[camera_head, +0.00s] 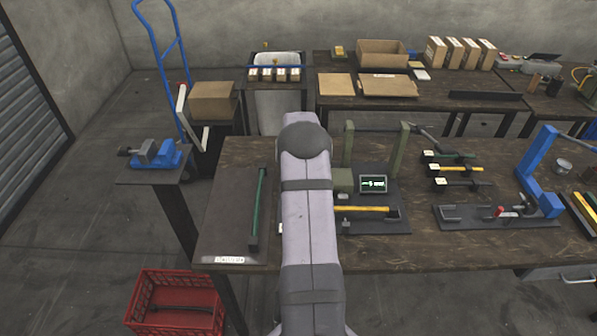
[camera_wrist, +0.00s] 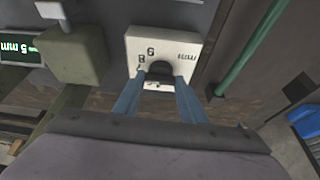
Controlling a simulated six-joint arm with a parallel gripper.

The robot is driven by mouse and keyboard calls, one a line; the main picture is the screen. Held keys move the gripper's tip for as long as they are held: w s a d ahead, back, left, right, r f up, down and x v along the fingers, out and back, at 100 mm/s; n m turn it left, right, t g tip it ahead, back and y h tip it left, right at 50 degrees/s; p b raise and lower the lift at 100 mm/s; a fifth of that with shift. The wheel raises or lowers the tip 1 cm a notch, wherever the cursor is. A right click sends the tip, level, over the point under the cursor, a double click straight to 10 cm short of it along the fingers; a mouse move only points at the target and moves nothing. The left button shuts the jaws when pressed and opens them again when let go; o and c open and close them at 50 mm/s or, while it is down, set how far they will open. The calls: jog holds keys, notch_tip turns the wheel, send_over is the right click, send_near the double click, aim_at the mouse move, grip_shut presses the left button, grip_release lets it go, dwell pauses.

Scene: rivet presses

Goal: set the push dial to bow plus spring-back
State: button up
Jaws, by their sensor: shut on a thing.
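The push dial (camera_wrist: 165,40) is a white block with black numbers and "mm" on its face, in the wrist view. Its dark round knob (camera_wrist: 160,68) sits between the two blue fingers of my gripper (camera_wrist: 160,77), which are shut on it. Part of the scale is hidden by the knob and fingers, so I cannot read the setting. A green-lit display (camera_wrist: 16,48) left of the dial reads about "5 mm", cut off at the edge. The same display shows in the head view (camera_head: 373,184). There my arm hides the gripper and most of the dial.
A green bar (camera_head: 257,208) lies on the dark mat labelled BOWED (camera_head: 222,245), left of my arm. A yellow bar (camera_head: 360,209) lies in the press base (camera_head: 385,225) to the right. A blue press (camera_head: 540,175) stands further right.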

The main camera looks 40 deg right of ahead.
dwell(0.3)
jog(key=o, duration=1.1)
jog(key=shift+c, duration=0.2)
jog(key=b+v, duration=0.2)
jog(key=v, duration=0.5)
jog(key=shift+r, duration=0.2)
jog(key=shift+a, duration=0.1)
